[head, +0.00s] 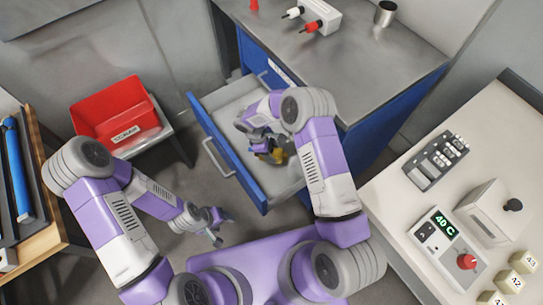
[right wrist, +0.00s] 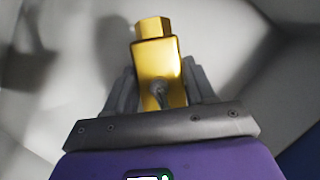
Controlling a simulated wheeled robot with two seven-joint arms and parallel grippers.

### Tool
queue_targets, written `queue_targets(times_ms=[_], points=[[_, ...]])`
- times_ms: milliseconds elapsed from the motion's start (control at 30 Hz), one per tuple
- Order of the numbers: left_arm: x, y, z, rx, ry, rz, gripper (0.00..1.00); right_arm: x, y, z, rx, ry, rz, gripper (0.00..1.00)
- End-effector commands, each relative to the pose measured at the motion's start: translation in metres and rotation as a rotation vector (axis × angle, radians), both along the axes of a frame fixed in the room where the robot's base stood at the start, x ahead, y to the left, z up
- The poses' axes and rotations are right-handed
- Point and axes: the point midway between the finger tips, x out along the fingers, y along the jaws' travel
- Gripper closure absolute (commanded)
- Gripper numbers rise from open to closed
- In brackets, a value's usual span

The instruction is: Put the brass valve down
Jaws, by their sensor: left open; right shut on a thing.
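The brass valve (right wrist: 160,70) is golden, with a hexagonal end, and sits between the fingers of my right gripper (right wrist: 160,92) in the right wrist view. My right gripper is shut on it. In the head view the valve (head: 277,156) shows partly beside my right gripper (head: 268,148), over the open drawer (head: 229,163) of the blue cabinet; my arm hides part of it. I cannot tell whether the valve touches the drawer floor. My left gripper (head: 216,226) is open and empty, low over the floor to the left of the drawer.
A red scrap bin (head: 112,108) stands on a stand at left. The metal cabinet top (head: 330,70) holds a metal cup (head: 385,13) and a white box with plugs (head: 315,17). A bench at right holds a 40 C controller (head: 440,240) and a keypad device (head: 436,160).

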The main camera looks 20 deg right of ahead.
Motion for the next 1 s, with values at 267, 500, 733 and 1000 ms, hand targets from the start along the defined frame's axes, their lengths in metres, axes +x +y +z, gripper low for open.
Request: queue_targets(times_ms=[267,500,733,1000], points=[[0.0,0.0,-0.015,0.0,0.0,0.0,0.4,0.0,0.0,-0.035,0.001,-0.001,-0.002,0.89],[0.0,0.0,-0.015,0.0,0.0,0.0,0.4,0.001,0.0,-0.039,0.001,-0.004,-0.002,0.89],[0.0,0.0,-0.015,0.0,0.0,0.0,0.4,0.001,0.0,-0.043,0.001,-0.003,-0.002,0.4],[0.0,0.0,-0.015,0.0,0.0,0.0,0.4,0.001,0.0,-0.043,0.0,-0.002,-0.002,0.19]])
